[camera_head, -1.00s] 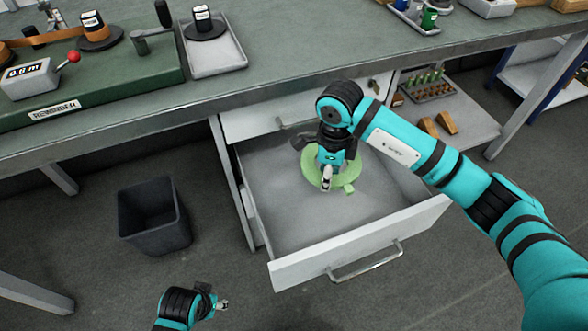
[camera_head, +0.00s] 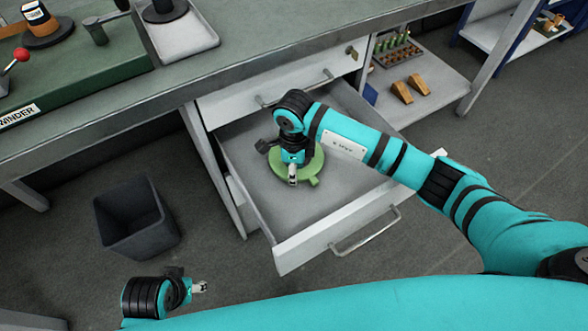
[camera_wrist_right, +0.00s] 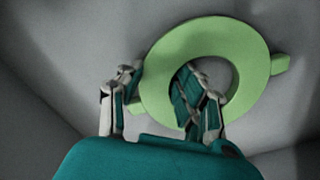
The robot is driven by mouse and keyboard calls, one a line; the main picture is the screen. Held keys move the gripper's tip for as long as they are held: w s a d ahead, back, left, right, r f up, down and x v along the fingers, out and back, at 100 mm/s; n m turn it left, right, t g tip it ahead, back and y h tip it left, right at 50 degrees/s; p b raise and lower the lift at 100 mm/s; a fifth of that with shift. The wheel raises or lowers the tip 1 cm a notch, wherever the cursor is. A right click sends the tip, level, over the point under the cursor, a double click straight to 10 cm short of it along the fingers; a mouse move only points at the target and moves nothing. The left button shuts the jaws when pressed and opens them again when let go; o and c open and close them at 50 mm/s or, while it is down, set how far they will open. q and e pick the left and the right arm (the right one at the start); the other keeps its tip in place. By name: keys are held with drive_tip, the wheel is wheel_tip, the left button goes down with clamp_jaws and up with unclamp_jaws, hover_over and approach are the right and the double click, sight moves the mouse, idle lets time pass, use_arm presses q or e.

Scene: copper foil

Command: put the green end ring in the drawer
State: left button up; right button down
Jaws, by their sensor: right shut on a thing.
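The green end ring (camera_head: 309,166) is inside the open drawer, over its grey floor (camera_head: 345,190); whether it touches the floor I cannot tell. My right gripper (camera_head: 292,176) is shut on the ring from above. In the right wrist view, one finger of my right gripper (camera_wrist_right: 165,100) is outside the ring (camera_wrist_right: 235,32) and the other is in its hole. The ring's small tab sticks out at the right there. The drawer's front panel (camera_head: 310,240) has a metal bar handle. My left gripper (camera_head: 199,287) is low at the left, outside the drawer; its opening is too small to judge.
A dark bin (camera_head: 137,217) stands on the floor left of the drawer. The green workbench top (camera_head: 255,52) lies above and behind it. A shelf (camera_head: 440,85) with wooden wedges and a rack is to the right. The drawer floor around the ring is clear.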

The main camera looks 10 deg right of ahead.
use_arm(q)
drive_tip(key=shift+s+r, duration=0.1)
drive_tip(key=shift+r, duration=0.15)
use_arm(e)
drive_tip(key=shift+f, duration=0.1)
drive_tip(key=c, duration=0.9)
unclamp_jaws()
use_arm(q)
drive_tip(key=shift+r, duration=0.15)
use_arm(e)
drive_tip(key=shift+r, duration=0.2)
use_arm(q)
wheel_tip(320, 180, down, 7)
drive_tip(key=p, duration=0.1)
drive_tip(key=shift+p, duration=0.4)
use_arm(e)
wheel_tip(320, 180, up, 12)
drive_tip(key=shift+f, duration=0.1)
use_arm(q)
drive_tip(key=shift+s, duration=0.1)
